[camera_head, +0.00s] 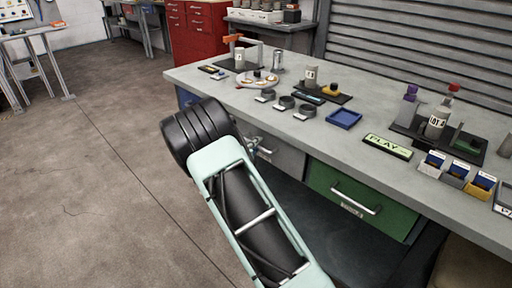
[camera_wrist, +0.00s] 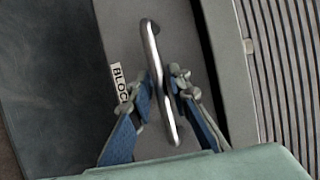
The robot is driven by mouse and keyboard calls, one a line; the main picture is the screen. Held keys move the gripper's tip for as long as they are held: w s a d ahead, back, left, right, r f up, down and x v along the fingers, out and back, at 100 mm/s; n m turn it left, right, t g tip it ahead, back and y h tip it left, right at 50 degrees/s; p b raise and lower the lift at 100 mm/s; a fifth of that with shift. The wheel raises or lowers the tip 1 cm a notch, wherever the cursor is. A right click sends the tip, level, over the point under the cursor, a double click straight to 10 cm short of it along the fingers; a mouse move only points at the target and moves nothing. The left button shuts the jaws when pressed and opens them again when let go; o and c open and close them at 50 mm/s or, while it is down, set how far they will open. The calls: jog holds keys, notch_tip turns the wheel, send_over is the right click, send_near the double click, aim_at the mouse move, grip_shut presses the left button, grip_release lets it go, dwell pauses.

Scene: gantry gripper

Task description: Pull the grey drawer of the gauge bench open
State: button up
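The grey drawer (camera_head: 288,157) is in the front of the gauge bench (camera_head: 290,125), between a blue drawer and a green one. Its front looks about flush with the bench, though my arm hides part of it. In the wrist view, the grey drawer front (camera_wrist: 185,35) carries a metal bar handle (camera_wrist: 151,42) and a label partly reading "BLOC". In the head view, my gripper (camera_head: 253,147) is mostly hidden behind my arm at the handle.
A green drawer (camera_head: 335,183) with its own handle is to the right, and a blue drawer (camera_head: 187,98) to the left. Cups, a blue tray (camera_head: 344,118) and bottles stand on the bench top. The floor (camera_head: 90,190) in front is clear.

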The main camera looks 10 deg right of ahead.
grip_shut()
jog(key=shift+a, duration=0.1)
jog(key=s+a+p, duration=0.4)
jog(key=s+a, duration=0.4)
jog(key=a, duration=0.3)
jog(key=s+a+p, duration=0.4)
jog(key=s+a, duration=0.4)
jog(key=a, duration=0.2)
jog(key=shift+a, duration=0.4)
grip_release()
